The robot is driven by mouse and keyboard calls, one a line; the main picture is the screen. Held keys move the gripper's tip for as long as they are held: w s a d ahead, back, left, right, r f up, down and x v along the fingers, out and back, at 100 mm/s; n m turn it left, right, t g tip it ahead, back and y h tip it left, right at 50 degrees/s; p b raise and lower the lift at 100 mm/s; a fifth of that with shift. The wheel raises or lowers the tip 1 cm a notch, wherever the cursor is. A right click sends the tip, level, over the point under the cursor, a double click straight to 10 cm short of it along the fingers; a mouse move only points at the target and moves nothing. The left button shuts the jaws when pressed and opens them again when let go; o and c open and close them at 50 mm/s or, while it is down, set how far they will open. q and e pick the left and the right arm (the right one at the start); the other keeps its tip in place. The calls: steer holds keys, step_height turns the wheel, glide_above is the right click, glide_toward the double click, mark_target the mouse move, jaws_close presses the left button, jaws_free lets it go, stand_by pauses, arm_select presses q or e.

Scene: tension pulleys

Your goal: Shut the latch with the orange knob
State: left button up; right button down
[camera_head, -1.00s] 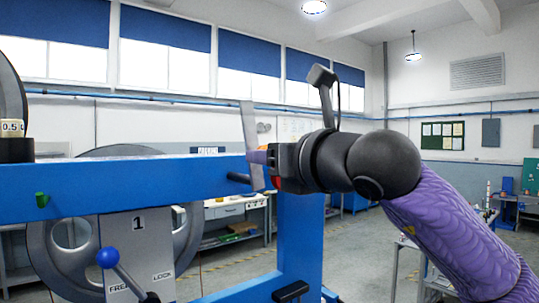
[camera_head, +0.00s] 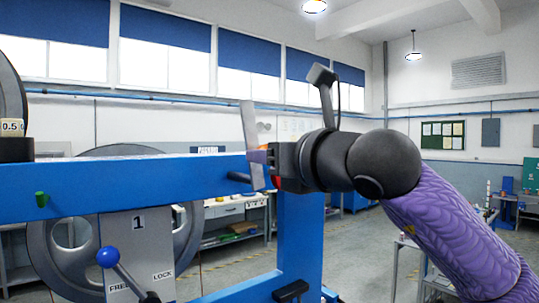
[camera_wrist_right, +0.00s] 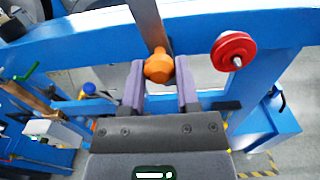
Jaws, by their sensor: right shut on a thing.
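The latch is a flat grey metal bar (camera_head: 250,135) that stands nearly upright, slightly tilted, at the blue beam in the head view. Its orange knob (camera_wrist_right: 158,68) shows clearly in the wrist view, at the end of the bar (camera_wrist_right: 147,22). My right gripper (camera_head: 268,160) comes in from the right and is shut on the orange knob, with one purple finger on each side of it. In the head view the knob is mostly hidden by the gripper. My left gripper is not in view.
A blue beam (camera_head: 110,190) runs across the frame. Below it are a blue ball-headed lever (camera_head: 108,257) and a plate marked 1, FREE and LOCK. A red wheel (camera_wrist_right: 233,51) sits right of the knob in the wrist view. Open floor lies right of the frame.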

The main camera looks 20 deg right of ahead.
stand_by(0.5)
steer(key=w+d+f+m+b, duration=0.1)
steer(key=d+f+m+b, duration=0.1)
steer(key=m+b, duration=0.4)
steer(key=d+f+m+b, duration=0.2)
steer(key=m+b, duration=0.4)
steer(key=m, duration=0.8)
steer(key=shift+w+d+f+b, duration=0.15)
steer(key=shift+w+d+b, duration=0.25)
stand_by(0.4)
steer(key=shift+c, duration=1.7)
jaws_free()
steer(key=shift+s, duration=0.1)
steer(key=b+v, duration=0.3)
steer(key=v, duration=0.6)
steer(key=shift+s+d, duration=0.2)
steer(key=shift+s, duration=0.15)
